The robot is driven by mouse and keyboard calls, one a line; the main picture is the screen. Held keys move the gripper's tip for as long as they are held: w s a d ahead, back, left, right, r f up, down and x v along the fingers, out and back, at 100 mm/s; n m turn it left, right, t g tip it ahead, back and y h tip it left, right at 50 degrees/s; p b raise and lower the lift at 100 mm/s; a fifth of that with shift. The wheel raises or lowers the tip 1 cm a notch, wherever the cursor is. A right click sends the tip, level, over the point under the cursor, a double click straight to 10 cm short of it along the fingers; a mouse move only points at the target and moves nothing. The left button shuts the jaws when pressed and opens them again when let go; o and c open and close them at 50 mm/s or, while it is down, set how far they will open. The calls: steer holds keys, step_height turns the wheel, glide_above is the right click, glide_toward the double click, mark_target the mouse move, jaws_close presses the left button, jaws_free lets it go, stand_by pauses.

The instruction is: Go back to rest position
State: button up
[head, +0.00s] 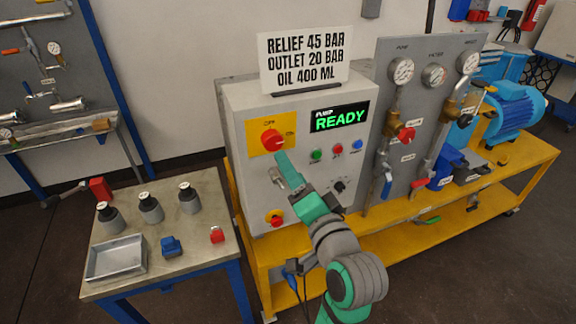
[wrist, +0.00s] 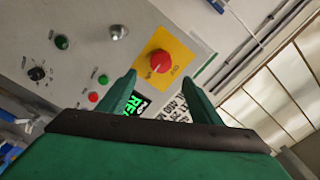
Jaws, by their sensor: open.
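My gripper (head: 286,166) is raised in front of the control box, just below the red rotary switch (head: 272,138) on its yellow plate. In the wrist view the two green fingers of my gripper (wrist: 158,92) stand apart with nothing between them. The red switch (wrist: 160,61) shows beyond the fingertips, and I see no contact with it. The display (head: 339,117) on the box reads PUMP READY in green. My arm reaches up from the bottom of the head view.
A side table (head: 196,236) at left holds several small flasks, a metal tray (head: 116,258), a blue part (head: 171,246) and a red part (head: 217,235). A valve panel (head: 425,75) and a blue motor (head: 515,108) stand on the yellow bench at right. Dark floor is clear in front.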

steer(key=shift+f, duration=0.15)
stand_by(0.3)
steer(key=s+f+h, duration=0.3)
steer(key=s+f, duration=0.2)
steer(key=f, duration=0.7)
steer(key=s+f+h, duration=0.2)
steer(key=s+f, duration=0.2)
steer(key=f, duration=0.8)
steer(key=s+a+f+n, duration=0.1)
steer(key=s+f+n, duration=0.1)
steer(key=s, duration=0.7)
steer(key=s+a+f+n+g, duration=0.1)
steer(key=s+f+n, duration=0.2)
steer(key=s, duration=0.7)
steer(key=s+a+f+n, duration=0.2)
steer(key=s+n, duration=0.1)
steer(key=s, duration=0.6)
steer(key=shift+s+f+n+g+h, duration=0.2)
steer(key=shift+f+n+g+h, duration=0.1)
steer(key=shift+f+g, duration=0.1)
